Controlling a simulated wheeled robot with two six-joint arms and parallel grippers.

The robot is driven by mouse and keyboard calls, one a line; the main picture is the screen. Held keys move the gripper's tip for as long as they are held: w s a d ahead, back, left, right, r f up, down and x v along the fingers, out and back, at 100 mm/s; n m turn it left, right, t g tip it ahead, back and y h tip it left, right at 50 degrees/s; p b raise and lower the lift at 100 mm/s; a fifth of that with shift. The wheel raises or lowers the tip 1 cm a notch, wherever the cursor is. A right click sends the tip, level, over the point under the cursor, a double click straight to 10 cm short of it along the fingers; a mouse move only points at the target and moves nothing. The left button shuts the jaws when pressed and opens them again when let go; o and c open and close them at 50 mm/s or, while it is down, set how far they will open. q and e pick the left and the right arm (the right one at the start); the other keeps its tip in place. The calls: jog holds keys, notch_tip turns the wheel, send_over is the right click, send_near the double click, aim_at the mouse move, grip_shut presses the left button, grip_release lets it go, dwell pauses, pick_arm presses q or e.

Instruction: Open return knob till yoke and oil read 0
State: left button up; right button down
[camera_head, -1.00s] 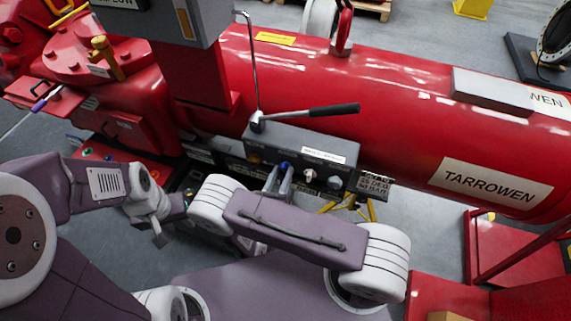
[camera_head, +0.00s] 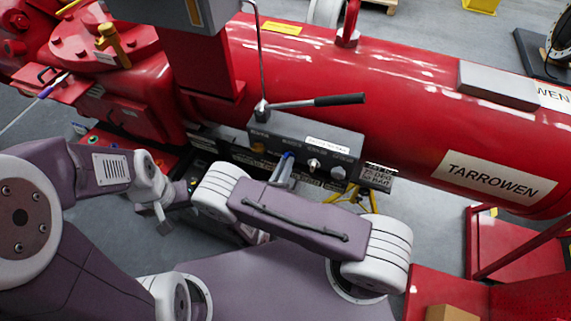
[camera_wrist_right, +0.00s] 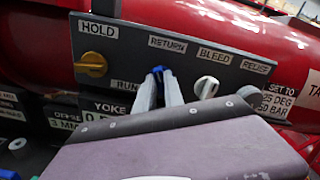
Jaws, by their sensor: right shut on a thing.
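The control panel (camera_head: 330,148) is a grey box on the front of the red cylinder. In the right wrist view it carries labels HOLD, RETURN, BLEED and RELIEF. My right gripper (camera_wrist_right: 157,75) is shut on the blue return knob (camera_wrist_right: 157,70) under the RETURN label; only a bit of blue shows between the fingertips. It also shows in the head view (camera_head: 287,160). The yoke readout (camera_wrist_right: 97,122) is partly hidden by my wrist, and its value is cut off. The oil reading cannot be made out. My left gripper (camera_head: 164,222) hangs over the floor, away from the panel.
A yellow knob (camera_wrist_right: 91,64) sits left of the return knob and a white knob (camera_wrist_right: 206,87) right of it. A pump lever (camera_head: 330,100) with black grip stands on the box. The red cylinder (camera_head: 400,110) lies behind. A red frame (camera_head: 490,245) stands at right.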

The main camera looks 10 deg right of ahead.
jog(key=n, duration=1.2)
jog(key=shift+a+f+b, duration=0.1)
jog(key=shift+f+b, duration=0.15)
jog(key=shift+b, duration=0.15)
dwell(0.3)
jog(key=c, duration=1.4)
grip_release()
jog(key=shift+w, duration=0.1)
jog(key=shift+c, duration=0.2)
